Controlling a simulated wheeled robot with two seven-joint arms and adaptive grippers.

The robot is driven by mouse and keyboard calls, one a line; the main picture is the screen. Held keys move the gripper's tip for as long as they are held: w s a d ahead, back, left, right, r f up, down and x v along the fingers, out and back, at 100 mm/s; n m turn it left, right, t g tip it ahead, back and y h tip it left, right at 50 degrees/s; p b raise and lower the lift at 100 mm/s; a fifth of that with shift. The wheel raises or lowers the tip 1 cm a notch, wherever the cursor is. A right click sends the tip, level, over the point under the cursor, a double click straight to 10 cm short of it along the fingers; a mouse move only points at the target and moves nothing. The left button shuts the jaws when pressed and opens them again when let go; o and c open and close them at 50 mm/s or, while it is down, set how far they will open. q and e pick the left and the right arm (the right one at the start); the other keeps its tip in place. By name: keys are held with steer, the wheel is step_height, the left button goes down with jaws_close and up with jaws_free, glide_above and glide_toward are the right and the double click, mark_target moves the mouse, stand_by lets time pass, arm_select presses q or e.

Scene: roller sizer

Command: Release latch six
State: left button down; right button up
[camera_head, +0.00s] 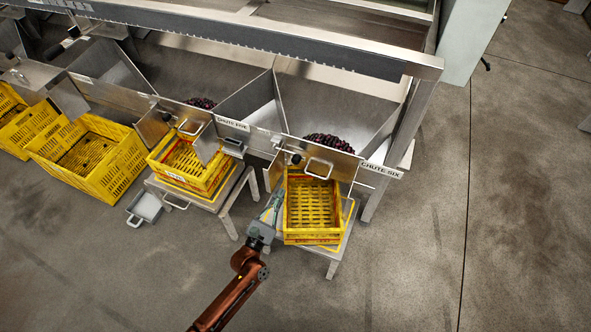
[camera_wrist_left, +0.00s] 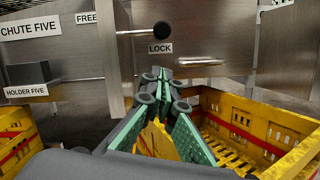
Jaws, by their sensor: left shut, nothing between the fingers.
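Latch six shows as a black round knob (camera_head: 296,159) on the steel front of chute six, left of the gate handle (camera_head: 319,168). In the left wrist view the knob (camera_wrist_left: 162,30) sits just above the LOCK label (camera_wrist_left: 160,48), with the FREE label (camera_wrist_left: 87,18) to its left. My left gripper (camera_head: 274,198) is shut and empty, left of the crate under chute six. In the left wrist view its green-padded fingers (camera_wrist_left: 163,82) point toward the chute front, below the knob and apart from it. My right gripper is in neither view.
A yellow crate (camera_head: 313,238) stands on a stand below chute six, close right of my left gripper. Dark plums (camera_head: 328,143) lie behind the gate. Chute five's crate (camera_head: 190,188) and HOLDER FIVE (camera_wrist_left: 27,90) are to the left. Open floor lies right.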

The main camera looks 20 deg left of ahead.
arm_select(q)
steer(key=shift+w+d+r+n, duration=0.15)
steer(key=shift+r+n, duration=0.15)
steer(key=shift+r, duration=0.25)
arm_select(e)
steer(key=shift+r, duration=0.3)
